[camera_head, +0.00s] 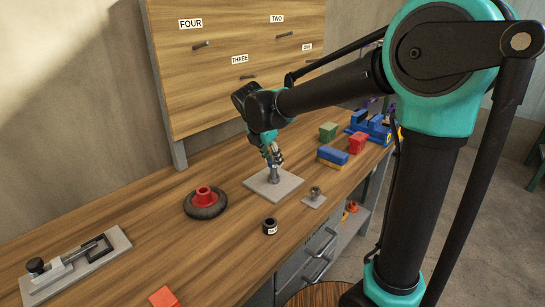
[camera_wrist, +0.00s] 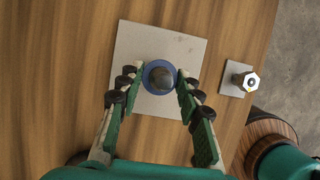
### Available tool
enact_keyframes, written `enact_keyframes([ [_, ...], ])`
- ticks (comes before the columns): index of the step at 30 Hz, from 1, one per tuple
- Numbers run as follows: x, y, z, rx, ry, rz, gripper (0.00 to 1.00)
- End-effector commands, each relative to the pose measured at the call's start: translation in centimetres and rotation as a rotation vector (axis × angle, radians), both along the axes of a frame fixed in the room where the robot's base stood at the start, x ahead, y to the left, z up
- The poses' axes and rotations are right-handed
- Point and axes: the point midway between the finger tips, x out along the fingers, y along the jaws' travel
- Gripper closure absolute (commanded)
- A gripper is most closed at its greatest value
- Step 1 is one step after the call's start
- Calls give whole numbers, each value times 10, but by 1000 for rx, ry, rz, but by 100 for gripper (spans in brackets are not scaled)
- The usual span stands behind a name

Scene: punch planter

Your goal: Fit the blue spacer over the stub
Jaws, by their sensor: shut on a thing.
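The blue spacer (camera_wrist: 147,79) shows as a ring between the two fingers of my gripper (camera_wrist: 160,78) in the wrist view. The fingers press on it from left and right. The dark grey top of the stub (camera_wrist: 160,75) shows inside the ring. How far down the stub the ring sits cannot be told. The stub stands upright on a square grey plate (camera_wrist: 135,50). In the head view my gripper (camera_head: 273,156) points down at the stub (camera_head: 274,174) on the plate (camera_head: 291,187); the fingers hide most of the spacer there.
A small plate with a hex-headed post (camera_head: 315,193) is to the right. A black wheel with a red hub (camera_head: 204,205) is left, a black jar (camera_head: 270,227) in front. Blue (camera_head: 333,155), red (camera_head: 357,142) and green (camera_head: 328,132) blocks and a blue vise (camera_head: 372,126) stand behind.

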Motion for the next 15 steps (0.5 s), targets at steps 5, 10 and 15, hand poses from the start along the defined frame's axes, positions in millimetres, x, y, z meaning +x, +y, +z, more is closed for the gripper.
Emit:
enact_keyframes([
  [5, 0, 0, -4, 0, 0, 0, 97],
  [10, 0, 0, -8, 0, 0, 0, 97],
  [15, 0, 0, -12, 0, 0, 0, 97],
])
